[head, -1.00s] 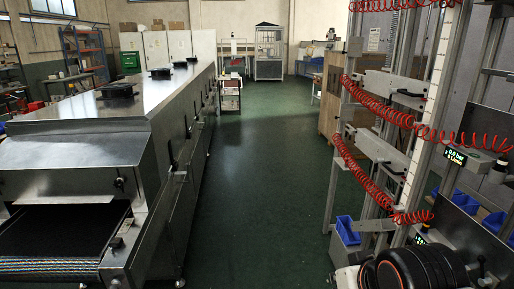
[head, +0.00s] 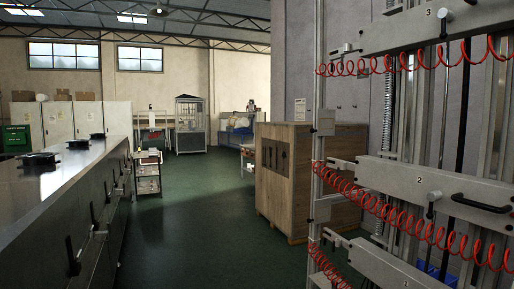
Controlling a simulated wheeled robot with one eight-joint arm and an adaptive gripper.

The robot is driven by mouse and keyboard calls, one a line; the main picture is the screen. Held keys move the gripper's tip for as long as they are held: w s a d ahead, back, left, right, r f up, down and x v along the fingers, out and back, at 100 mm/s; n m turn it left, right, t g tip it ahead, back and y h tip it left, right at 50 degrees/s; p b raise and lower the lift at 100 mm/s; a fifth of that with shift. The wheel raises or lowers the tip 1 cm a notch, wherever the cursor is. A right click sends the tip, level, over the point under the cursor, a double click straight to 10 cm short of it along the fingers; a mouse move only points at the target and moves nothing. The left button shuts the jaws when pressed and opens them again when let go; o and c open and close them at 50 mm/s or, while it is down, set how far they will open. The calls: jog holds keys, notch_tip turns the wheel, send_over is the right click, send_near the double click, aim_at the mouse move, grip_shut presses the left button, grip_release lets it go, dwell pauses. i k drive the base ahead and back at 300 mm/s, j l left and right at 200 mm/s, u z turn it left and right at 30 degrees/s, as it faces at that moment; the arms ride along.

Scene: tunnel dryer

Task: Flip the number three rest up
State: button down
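A grey cross carriage marked 3 (head: 415,31) is at the top right of the head view, on the upright metal rack. A small bracket (head: 345,49) sticks out from its left end; I cannot tell whether this is the number three rest or whether it is up or down. A short post with a pale knob (head: 443,16) stands near the number. The carriage's right end is cut off by the frame edge. My gripper is not in view.
Below are carriage 2 (head: 390,181) with a black handle (head: 481,203) and carriage 1 (head: 385,268). Red coiled hoses (head: 340,187) hang across the rack. A wooden cabinet (head: 285,196) stands behind it. The long metal dryer (head: 75,200) is at left. Green floor (head: 195,235) between is clear.

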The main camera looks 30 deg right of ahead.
aim_at(326, 118)
jog(key=i+j+z, duration=0.15)
jog(key=i+z, duration=0.2)
jog(key=i, duration=0.25)
jog(key=i+j+z, duration=0.4)
jog(key=i, duration=0.25)
jog(key=i+j+z, duration=0.35)
jog(key=i, duration=0.2)
jog(key=i+j+z, duration=0.5)
jog(key=j, duration=0.2)
jog(key=i+j+z, duration=0.15)
jog(key=j+z, duration=0.15)
jog(key=i+j+z, duration=0.1)
jog(key=j+z, duration=0.15)
jog(key=j, duration=0.25)
jog(key=i+j+z, duration=0.1)
jog(key=j+z, duration=0.15)
jog(key=j, duration=0.2)
jog(key=j+z, duration=0.25)
jog(key=j, duration=0.25)
jog(key=i, duration=0.05)
